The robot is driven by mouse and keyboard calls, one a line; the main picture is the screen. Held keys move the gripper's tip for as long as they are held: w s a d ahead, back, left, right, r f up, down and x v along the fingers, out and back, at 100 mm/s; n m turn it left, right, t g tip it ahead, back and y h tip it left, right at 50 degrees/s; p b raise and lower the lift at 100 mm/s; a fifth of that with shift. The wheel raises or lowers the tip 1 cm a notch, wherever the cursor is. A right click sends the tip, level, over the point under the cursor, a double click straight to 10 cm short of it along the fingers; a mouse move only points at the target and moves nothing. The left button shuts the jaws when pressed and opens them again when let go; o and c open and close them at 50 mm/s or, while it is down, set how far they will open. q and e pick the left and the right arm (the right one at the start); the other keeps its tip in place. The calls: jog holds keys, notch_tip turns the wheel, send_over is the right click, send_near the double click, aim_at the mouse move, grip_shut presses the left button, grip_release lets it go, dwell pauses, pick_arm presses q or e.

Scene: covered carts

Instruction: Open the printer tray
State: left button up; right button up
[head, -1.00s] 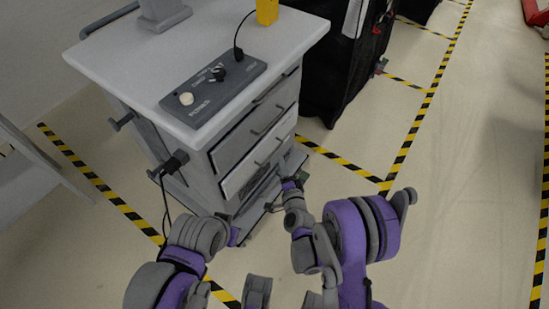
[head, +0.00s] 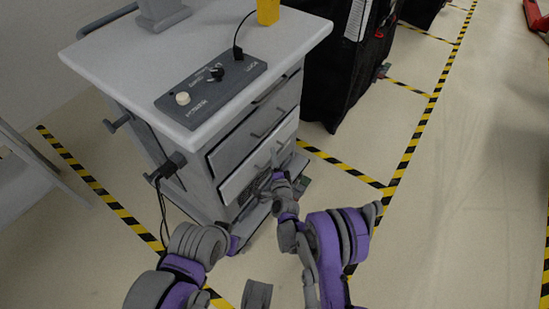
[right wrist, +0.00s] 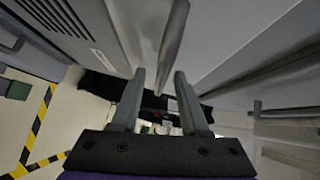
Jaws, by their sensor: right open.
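The grey cart has an upper drawer (head: 240,140) and a lower drawer (head: 236,182), each with a bar handle. No drawer is visibly marked as the printer tray. My right gripper (head: 276,166) is at the lower drawer's front, by its handle, and partly hides it. In the right wrist view my right gripper (right wrist: 160,76) is open. A grey handle bar (right wrist: 173,45) reaches down between its fingertips, with space on both sides, not clamped. My left arm shows at the bottom left of the head view, but its gripper cannot be made out.
A control panel (head: 211,94) with a knob and cable and a yellow object (head: 268,11) are on the cart top (head: 140,55). A plug and cable (head: 164,172) hang at its side. A black covered cart (head: 345,70) stands behind. The floor at right is clear.

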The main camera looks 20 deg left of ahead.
jog(key=shift+w+a, duration=0.1)
jog(key=shift+w, duration=0.1)
jog(key=shift+c, duration=0.2)
grip_shut()
dwell(1.2)
